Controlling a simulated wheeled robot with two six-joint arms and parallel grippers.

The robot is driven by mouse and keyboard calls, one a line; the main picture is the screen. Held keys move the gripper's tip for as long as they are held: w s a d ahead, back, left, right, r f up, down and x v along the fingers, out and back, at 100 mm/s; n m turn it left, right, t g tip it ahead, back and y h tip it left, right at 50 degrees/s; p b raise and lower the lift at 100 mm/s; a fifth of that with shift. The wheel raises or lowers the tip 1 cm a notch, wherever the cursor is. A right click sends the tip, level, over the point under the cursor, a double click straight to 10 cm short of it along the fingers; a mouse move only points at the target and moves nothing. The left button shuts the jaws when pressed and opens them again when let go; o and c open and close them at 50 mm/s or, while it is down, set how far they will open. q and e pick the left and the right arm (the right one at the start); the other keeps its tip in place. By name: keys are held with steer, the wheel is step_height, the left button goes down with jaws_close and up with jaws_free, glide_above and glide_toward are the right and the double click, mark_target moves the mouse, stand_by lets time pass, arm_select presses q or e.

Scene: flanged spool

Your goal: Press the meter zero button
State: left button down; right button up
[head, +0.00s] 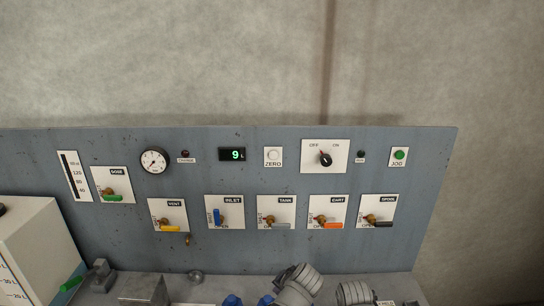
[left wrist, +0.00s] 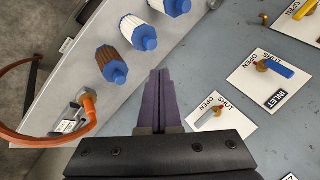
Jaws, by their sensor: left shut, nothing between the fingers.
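The zero button (head: 273,155) is a round white button on a white plate marked ZERO, in the upper row of the grey panel in the head view. The meter display (head: 232,154) left of it shows a green 9 L. My left gripper (left wrist: 158,100) shows in the left wrist view, its dark purple fingers shut with nothing between them. It is in front of the panel near the tank valve (left wrist: 210,116), apart from the zero button. The button is not in the left wrist view. I cannot make out my right gripper.
Lower-row valves include the inlet valve (head: 217,216) with a blue handle and the cart valve (head: 326,221) with an orange handle. A selector knob (head: 326,159) is right of the zero button. Blue-ended fittings (left wrist: 112,66) and an orange hose (left wrist: 45,140) are along the shelf.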

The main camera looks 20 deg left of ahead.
arm_select(q)
steer(key=w+a+r+m+t+p, duration=0.2)
steer(key=w+r+m+t, duration=0.1)
steer(key=r, duration=0.6)
steer(key=w+a+r+m+t+p, duration=0.2)
steer(key=w+r+m+t+p, duration=0.1)
steer(key=r, duration=0.6)
steer(key=w+a+r+m+t+p, duration=0.1)
steer(key=w+r+m+t+p, duration=0.2)
steer(key=w+r+m+t, duration=0.2)
step_height(320, 180, up, 4)
steer(key=w+t, duration=0.1)
steer(key=w, duration=0.2)
steer(key=shift+a+r, duration=0.15)
steer(key=shift+a, duration=0.25)
arm_select(e)
step_height(320, 180, up, 9)
arm_select(q)
steer(key=shift+y, duration=0.3)
